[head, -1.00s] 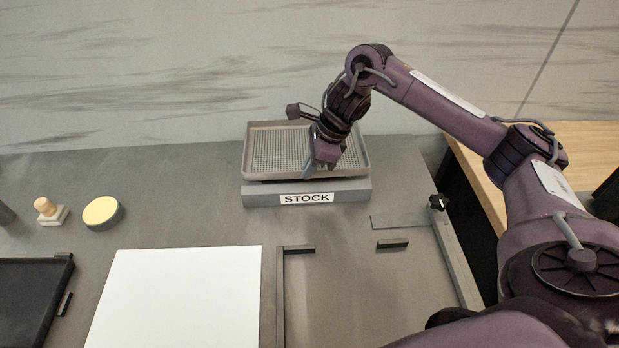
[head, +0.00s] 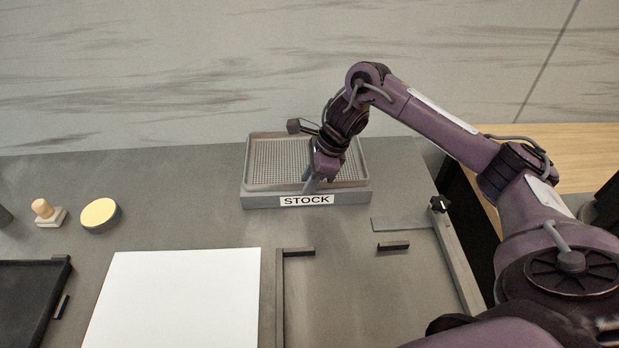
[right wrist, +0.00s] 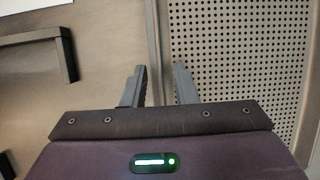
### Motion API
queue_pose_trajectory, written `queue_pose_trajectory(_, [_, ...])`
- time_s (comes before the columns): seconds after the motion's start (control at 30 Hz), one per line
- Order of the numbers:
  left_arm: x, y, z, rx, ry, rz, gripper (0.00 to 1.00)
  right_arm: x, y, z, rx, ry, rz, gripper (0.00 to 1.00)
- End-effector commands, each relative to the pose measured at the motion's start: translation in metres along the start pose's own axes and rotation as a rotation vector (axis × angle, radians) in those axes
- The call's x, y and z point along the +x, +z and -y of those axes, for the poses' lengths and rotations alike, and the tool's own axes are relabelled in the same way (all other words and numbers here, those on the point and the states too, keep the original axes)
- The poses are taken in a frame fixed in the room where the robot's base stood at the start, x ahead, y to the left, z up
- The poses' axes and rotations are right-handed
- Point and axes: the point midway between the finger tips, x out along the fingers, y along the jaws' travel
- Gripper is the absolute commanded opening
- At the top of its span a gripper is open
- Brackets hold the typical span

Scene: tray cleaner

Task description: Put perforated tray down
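The perforated tray (head: 259,186), a shallow grey tray with a mesh floor, sits at the top of the grey STOCK stand (head: 361,197) at the back of the table and looks level. Whether all of its underside touches the stand is hidden. My right gripper (head: 311,187) is at the tray's front rim. My left gripper is out of view.
A white board (head: 175,300), a yellow round pad (head: 100,213), a wooden-knobbed stamp (head: 46,211) and a black tray (head: 25,300) lie left. Black stops (head: 394,246) and a bracket (head: 281,300) stand in front of the stand. The wall is close behind.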

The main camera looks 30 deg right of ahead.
Motion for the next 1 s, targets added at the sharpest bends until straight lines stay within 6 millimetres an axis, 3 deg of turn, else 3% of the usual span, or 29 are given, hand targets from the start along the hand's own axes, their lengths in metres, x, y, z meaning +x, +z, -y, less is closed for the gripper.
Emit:
queue_pose_trajectory(0.17, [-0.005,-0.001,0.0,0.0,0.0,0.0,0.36,-0.006,0.002,0.0,0.0,-0.001,0.0,0.26])
queue_pose_trajectory(0.27, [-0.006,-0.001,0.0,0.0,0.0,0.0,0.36,-0.02,0.002,0.002,-0.002,-0.006,-0.001,0.26])
queue_pose_trajectory(0.5, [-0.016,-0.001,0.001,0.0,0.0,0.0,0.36,-0.073,0.002,0.002,-0.002,-0.008,-0.001,0.26])
queue_pose_trajectory(0.7, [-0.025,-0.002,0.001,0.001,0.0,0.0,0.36,-0.106,0.002,0.001,0.0,-0.004,-0.001,0.26])
queue_pose_trajectory(1.0, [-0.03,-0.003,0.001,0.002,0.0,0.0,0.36,-0.123,0.001,0.0,0.0,0.0,0.0,0.26])
